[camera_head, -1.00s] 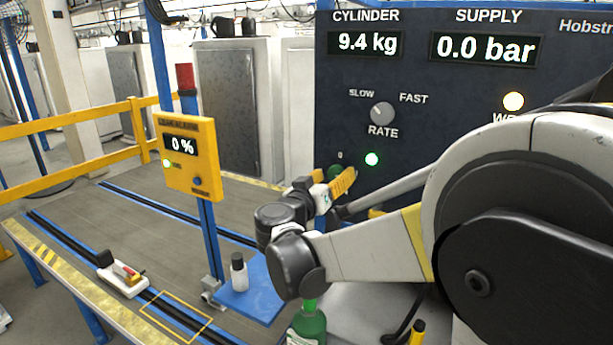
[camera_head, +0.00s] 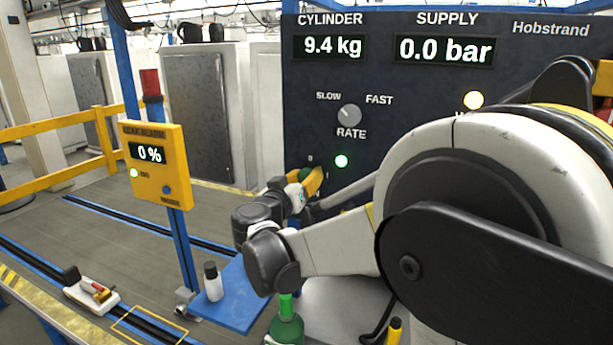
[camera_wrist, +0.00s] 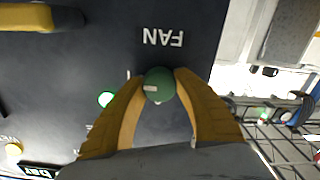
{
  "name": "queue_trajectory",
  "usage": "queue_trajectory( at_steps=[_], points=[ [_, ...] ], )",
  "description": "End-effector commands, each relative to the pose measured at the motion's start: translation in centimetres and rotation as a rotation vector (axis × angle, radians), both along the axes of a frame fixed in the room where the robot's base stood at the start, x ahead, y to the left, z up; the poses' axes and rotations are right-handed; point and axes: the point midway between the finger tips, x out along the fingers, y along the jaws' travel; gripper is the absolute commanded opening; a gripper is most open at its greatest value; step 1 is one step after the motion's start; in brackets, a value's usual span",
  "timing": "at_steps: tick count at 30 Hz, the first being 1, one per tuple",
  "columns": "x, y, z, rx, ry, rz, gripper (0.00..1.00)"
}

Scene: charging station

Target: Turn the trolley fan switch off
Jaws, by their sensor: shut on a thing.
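The fan switch is a round green knob (camera_wrist: 159,85) on the dark panel (camera_wrist: 90,60), with the word FAN beside it, upside down in the wrist view. My gripper (camera_wrist: 159,88) is shut on this knob, one yellow finger on each side of it. In the head view my gripper (camera_head: 312,180) reaches the lower left of the panel (camera_head: 420,120), and the knob (camera_head: 305,174) is mostly hidden by the fingers. A lit green lamp (camera_head: 341,161) is close to the knob, and it also shows in the wrist view (camera_wrist: 106,99).
A rate knob (camera_head: 349,116) is above on the panel. A yellow leak alarm box (camera_head: 156,163) stands on a blue post to the left. A bottle (camera_head: 212,282) is on a blue shelf (camera_head: 240,305), and a green cylinder (camera_head: 286,325) stands below my arm.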

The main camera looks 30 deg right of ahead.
Motion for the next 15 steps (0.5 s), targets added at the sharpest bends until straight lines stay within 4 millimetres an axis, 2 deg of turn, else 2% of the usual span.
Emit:
queue_trajectory(
  at_steps=[8,15],
  points=[
    [0.04,0.00,0.08,-0.059,0.074,0.000,0.05],
    [0.08,0.03,0.08,-0.174,0.222,-0.001,0.05]
  ],
)
